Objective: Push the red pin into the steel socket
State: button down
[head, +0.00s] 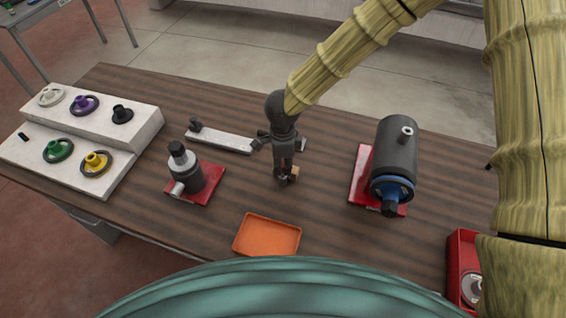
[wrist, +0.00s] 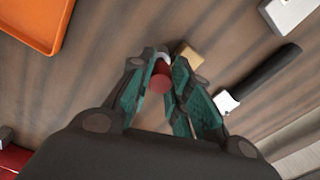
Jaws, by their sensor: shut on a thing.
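My gripper (head: 285,176) points down over the middle of the table. In the wrist view its jaws (wrist: 162,88) are shut on a red pin (wrist: 160,78), whose round end shows between the green pads. A pale curved edge shows at the pin's far end. In the head view the pin is mostly hidden by the jaws. I cannot tell for sure which part is the steel socket. Bright metal cylinders show on the dark unit at left (head: 177,188) and on top of the big dark motor at right (head: 406,132); my gripper is apart from both.
A small tan block (wrist: 187,56) lies close beside the jaws. An orange tray (head: 267,235) is in front. A pale bar (head: 221,138) and a black-handled tool (wrist: 258,80) lie nearby. A white stepped rack (head: 130,98) with handwheels stands left; a red bin (head: 461,255) is at right.

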jog(key=shift+f+b, duration=0.45)
jog(key=shift+f, duration=0.9)
jog(key=c, duration=1.3)
grip_release()
jog(key=shift+o, duration=0.2)
jog(key=shift+r, duration=0.15)
notch_tip(320, 180, up, 12)
jog(key=shift+f, duration=0.1)
